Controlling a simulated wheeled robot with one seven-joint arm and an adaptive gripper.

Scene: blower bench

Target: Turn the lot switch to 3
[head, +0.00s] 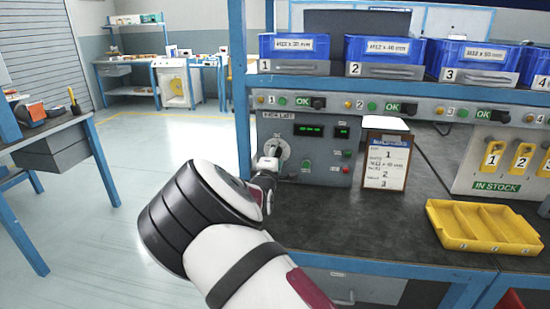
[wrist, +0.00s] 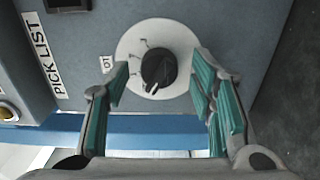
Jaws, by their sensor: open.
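The lot switch (wrist: 158,66) is a dark knob on a round white plate, with a few marks on the plate's left side, too small to read. The knob's light pointer mark faces down and slightly left in the wrist view. In the head view the switch's pale plate (head: 283,150) shows on the grey panel (head: 312,130), partly hidden by my gripper. My gripper (wrist: 165,92) is open, with a teal-padded finger on each side of the knob. No contact with the knob shows. In the head view my gripper (head: 271,168) is close in front of the panel, its fingers hard to make out.
A framed notice (head: 387,160) stands on the bench right beside the panel. A yellow divided tray (head: 484,212) lies on the dark bench top (head: 395,232) farther right. Blue bins (head: 376,50) line the shelf above. The panel also carries small buttons and green displays.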

